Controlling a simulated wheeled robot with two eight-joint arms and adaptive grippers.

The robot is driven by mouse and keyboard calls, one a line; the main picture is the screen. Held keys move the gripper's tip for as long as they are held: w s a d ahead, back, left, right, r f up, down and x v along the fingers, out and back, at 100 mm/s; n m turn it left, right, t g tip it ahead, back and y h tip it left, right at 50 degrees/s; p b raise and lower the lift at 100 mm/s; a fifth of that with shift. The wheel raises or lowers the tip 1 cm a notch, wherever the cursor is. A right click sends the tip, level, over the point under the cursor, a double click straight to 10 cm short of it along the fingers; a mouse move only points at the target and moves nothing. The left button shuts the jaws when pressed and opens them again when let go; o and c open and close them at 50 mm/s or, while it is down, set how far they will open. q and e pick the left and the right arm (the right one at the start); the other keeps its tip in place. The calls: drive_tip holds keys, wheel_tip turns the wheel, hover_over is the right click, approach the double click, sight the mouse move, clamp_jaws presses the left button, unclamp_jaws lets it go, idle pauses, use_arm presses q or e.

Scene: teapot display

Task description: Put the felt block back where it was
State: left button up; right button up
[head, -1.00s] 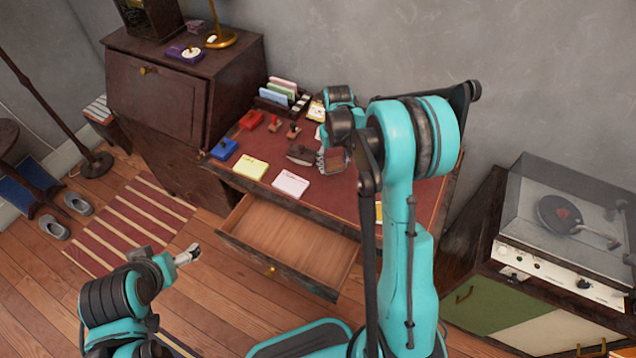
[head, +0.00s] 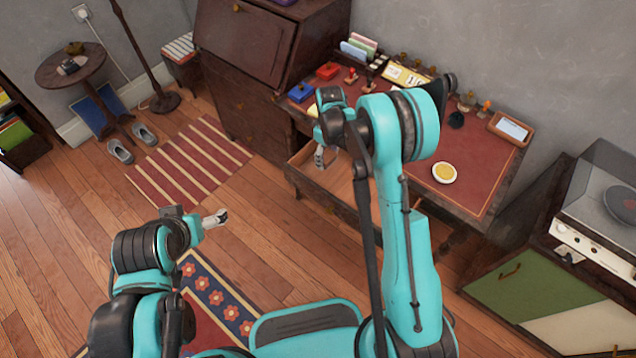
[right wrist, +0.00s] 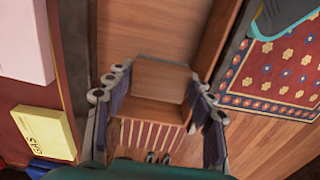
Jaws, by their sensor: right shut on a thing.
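My right gripper (head: 320,158) is over the open desk drawer (head: 322,192), its fingers pointing down. In the right wrist view its fingers (right wrist: 160,82) stand either side of a plain brown block, which I take as the felt block (right wrist: 162,80). In the head view the block is hidden or too small to tell. My left gripper (head: 217,218) is over the floor, away from the desk; its jaw gap is too small to judge.
Yellow notes (right wrist: 45,132) lie left of the gripper in the wrist view. A record player cabinet (head: 530,290) stands at right.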

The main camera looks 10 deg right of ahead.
sight(327, 178)
wheel_tip(327, 178, down, 10)
drive_tip(key=b, duration=0.3)
drive_tip(key=shift+w+r+b, duration=0.1)
drive_tip(key=shift+b, duration=0.2)
drive_tip(key=o, duration=1.2)
